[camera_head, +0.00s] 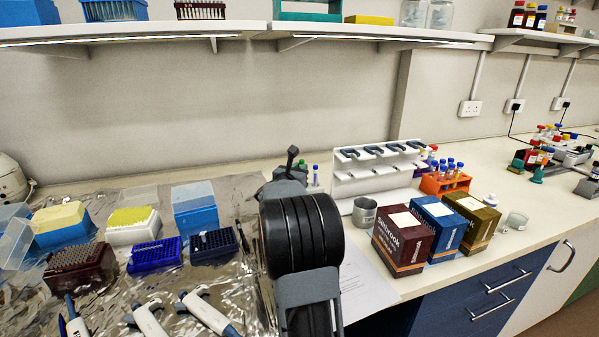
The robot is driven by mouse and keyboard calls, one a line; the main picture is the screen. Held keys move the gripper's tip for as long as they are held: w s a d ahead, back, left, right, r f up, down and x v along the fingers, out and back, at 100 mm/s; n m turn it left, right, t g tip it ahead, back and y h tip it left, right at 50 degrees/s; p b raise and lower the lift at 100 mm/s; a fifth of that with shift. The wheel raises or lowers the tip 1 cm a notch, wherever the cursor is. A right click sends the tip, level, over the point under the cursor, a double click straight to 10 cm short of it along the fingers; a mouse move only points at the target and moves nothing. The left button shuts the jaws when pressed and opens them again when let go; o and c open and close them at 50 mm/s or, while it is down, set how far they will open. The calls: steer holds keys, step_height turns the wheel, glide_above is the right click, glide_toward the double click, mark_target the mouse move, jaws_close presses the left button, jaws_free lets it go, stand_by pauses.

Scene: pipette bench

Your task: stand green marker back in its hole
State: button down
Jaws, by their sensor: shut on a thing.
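My arm (300,235) stands in the middle of the head view and reaches away over the bench. Its links hide my gripper, so I cannot see the jaws or what is between them.
Left are tip boxes (132,226), blue racks (154,255) and pipettes (208,311) on foil. Right are a white pipette stand (347,184), a metal beaker (364,212), an orange tube rack (432,186) and boxes (403,240). A paper sheet (365,283) lies before the beaker.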

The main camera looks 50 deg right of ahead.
steer(key=shift+f, duration=0.35)
steer(key=c, duration=1)
jaws_free()
steer(key=shift+r, duration=0.55)
steer(key=s+a+r, duration=0.3)
steer(key=r, duration=0.1)
steer(key=s+a+r, duration=0.3)
steer(key=s+r, duration=0.1)
steer(key=s+a+r, duration=0.3)
steer(key=r, duration=0.1)
steer(key=shift+s, duration=0.4)
